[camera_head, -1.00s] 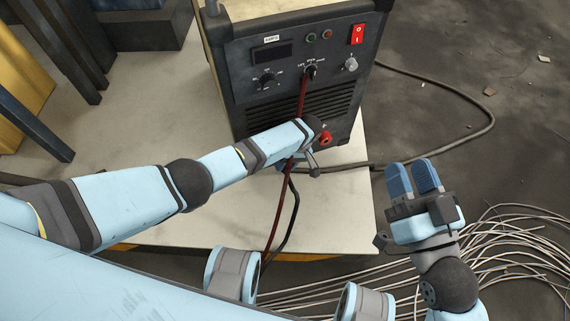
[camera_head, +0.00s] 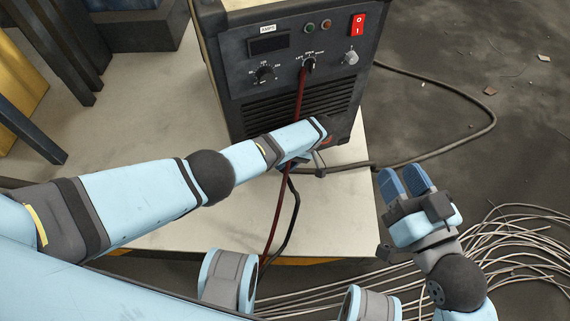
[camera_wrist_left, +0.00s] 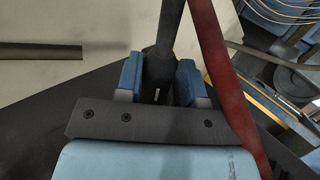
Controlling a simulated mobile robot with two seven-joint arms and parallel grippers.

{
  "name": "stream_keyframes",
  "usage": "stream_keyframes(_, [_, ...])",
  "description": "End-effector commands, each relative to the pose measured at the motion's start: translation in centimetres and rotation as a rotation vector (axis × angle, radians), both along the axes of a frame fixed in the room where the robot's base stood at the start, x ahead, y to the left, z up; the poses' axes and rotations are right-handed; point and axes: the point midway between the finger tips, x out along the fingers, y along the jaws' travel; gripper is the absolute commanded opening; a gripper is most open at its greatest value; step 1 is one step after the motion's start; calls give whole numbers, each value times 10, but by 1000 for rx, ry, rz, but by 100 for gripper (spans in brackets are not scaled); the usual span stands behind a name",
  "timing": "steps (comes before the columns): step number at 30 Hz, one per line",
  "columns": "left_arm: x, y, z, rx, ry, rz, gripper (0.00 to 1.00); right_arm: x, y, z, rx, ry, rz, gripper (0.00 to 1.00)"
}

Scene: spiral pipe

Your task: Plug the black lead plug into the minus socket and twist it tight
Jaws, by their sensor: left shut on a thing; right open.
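My left gripper (camera_wrist_left: 160,82) is shut on the black lead plug (camera_wrist_left: 157,68), which stands between its two blue fingers in the left wrist view. In the head view the left wrist lies in front of the lower right front of the welding machine (camera_head: 290,70), and the fingers are mostly hidden below it. The black lead (camera_head: 291,215) hangs down from there. The minus socket is hidden behind my left arm, so I cannot tell whether the plug touches it. My right gripper (camera_head: 405,181) is open and empty, to the right of the machine.
A red lead (camera_head: 301,95) hangs down the machine's front and passes close beside the left gripper in the left wrist view (camera_wrist_left: 215,65). The machine stands on a pale table (camera_head: 180,225). A dark cable (camera_head: 465,140) and several loose wires (camera_head: 520,240) lie at right.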

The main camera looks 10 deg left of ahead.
Motion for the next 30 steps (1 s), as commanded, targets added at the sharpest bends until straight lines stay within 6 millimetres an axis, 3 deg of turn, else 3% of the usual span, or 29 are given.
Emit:
stream_keyframes(15, [2,1,-1,79,48,1,5,-2,4,-28,-33,78,27,43])
stream_keyframes(26, [3,2,0,89,53,1,5,-1,4,-27,-38,82,31,43])
stream_keyframes(27, [3,2,0,89,53,1,42,-1,4,-26,-38,82,31,43])
stream_keyframes(28, [3,2,0,88,53,1,47,-1,4,-26,-37,81,30,43])
stream_keyframes(30, [2,1,0,87,53,0,47,-1,4,-26,-37,81,30,43])
